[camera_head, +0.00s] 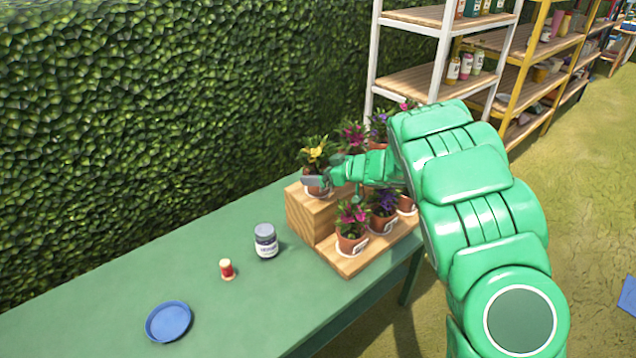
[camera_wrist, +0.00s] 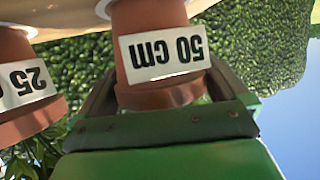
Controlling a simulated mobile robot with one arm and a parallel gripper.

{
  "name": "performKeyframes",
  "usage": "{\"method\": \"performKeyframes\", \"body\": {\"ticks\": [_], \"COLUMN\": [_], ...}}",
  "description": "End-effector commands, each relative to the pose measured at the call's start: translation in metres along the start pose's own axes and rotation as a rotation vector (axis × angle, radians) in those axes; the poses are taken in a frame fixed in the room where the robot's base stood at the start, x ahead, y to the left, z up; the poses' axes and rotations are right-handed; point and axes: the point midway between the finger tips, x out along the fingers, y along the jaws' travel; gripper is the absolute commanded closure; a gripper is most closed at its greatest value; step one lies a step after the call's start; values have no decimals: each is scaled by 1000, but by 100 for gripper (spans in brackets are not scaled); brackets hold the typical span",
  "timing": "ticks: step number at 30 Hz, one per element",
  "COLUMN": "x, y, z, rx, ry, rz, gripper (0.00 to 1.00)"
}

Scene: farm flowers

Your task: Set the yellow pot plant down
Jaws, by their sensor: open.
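The yellow pot plant (camera_head: 313,154) stands upright at the left end of the upper step of the wooden stand (camera_head: 312,212). Its terracotta pot (camera_head: 319,188) is partly hidden by my gripper (camera_head: 322,178). The wrist view is upside down and shows a pot labelled "50 cm" (camera_wrist: 150,25) standing on a pale base between the fingers of my gripper (camera_wrist: 160,95). The fingers are open, one on each side of the pot; I cannot tell whether they touch it. The yellow flowers are out of the wrist view.
A second pot labelled "25" (camera_wrist: 28,95) is close beside. A pink-flowered plant (camera_head: 352,220) and a purple one (camera_head: 384,206) stand on the lower step. A dark jar (camera_head: 265,242), a red spool (camera_head: 227,269) and a blue dish (camera_head: 168,321) lie on the green table (camera_head: 100,300).

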Motion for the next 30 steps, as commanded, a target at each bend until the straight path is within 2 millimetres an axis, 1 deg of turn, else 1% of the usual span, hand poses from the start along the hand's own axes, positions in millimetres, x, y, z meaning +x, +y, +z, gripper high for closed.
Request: {"method": "performKeyframes", "body": {"ticks": [2, 3, 8, 12, 14, 15, 23, 26, 30], "x": [0, 0, 0, -1, -1, -1, -2, -6, -13], "y": [0, 0, 0, 0, 0, 0, 0, 1, 1], "z": [0, 0, 0, 0, 0, 0, -4, -11, -30], "rx": [0, 0, 0, 0, 0, 0, -1, -2, -6], "ry": [0, 0, -1, -1, 0, 0, 0, 0, 0], "rz": [0, 0, 1, 1, 1, 1, 2, 2, 3], "gripper": [0, 3, 28, 49, 58, 60, 60, 60, 60]}}
